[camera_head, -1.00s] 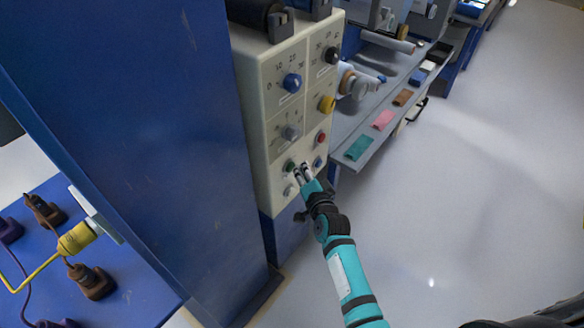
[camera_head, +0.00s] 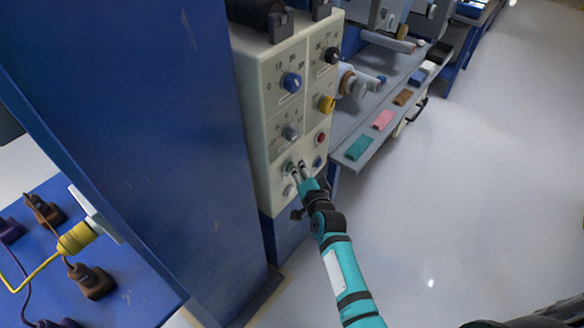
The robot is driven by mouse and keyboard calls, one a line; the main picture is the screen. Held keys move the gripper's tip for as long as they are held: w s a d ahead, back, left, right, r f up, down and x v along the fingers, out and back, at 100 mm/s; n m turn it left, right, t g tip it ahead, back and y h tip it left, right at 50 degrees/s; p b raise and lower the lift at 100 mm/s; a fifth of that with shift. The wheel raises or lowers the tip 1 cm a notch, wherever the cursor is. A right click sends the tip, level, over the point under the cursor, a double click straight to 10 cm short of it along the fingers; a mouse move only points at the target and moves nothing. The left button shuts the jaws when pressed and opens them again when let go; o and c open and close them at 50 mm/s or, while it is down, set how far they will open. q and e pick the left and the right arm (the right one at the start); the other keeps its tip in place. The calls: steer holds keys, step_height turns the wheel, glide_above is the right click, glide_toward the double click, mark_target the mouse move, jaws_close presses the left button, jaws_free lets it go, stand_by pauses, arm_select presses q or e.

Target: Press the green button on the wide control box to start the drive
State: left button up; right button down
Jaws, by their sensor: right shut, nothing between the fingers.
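The wide control box (camera_head: 262,105) is cream coloured, with several knobs and buttons on its front face. The green button (camera_head: 289,166) is low on the left of that face and partly hidden by my fingertips. My right gripper (camera_head: 296,168) is shut and empty, its tips at the green button. I cannot tell whether they touch it or whether it is pushed in. A red button (camera_head: 320,138) sits above and to the right, and a blue one (camera_head: 317,162) lies just right of the fingers. My left gripper is not in view.
A tall blue panel (camera_head: 150,130) stands close left of the box. A grey shelf (camera_head: 350,168) with coloured blocks lies to the right. Brown plugs (camera_head: 91,281) and a yellow connector (camera_head: 76,239) are at lower left. The floor (camera_head: 470,190) at right is clear.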

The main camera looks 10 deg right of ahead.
steer(key=shift+s, duration=0.1)
steer(key=shift+s+d+p, duration=0.4)
steer(key=shift+s+d, duration=0.1)
steer(key=shift+s, duration=0.1)
steer(key=s+d+p, duration=0.1)
steer(key=s, duration=0.1)
steer(key=s+d, duration=0.2)
steer(key=shift+d+p, duration=0.1)
steer(key=shift+p, duration=0.25)
steer(key=shift+f, duration=0.15)
stand_by(0.7)
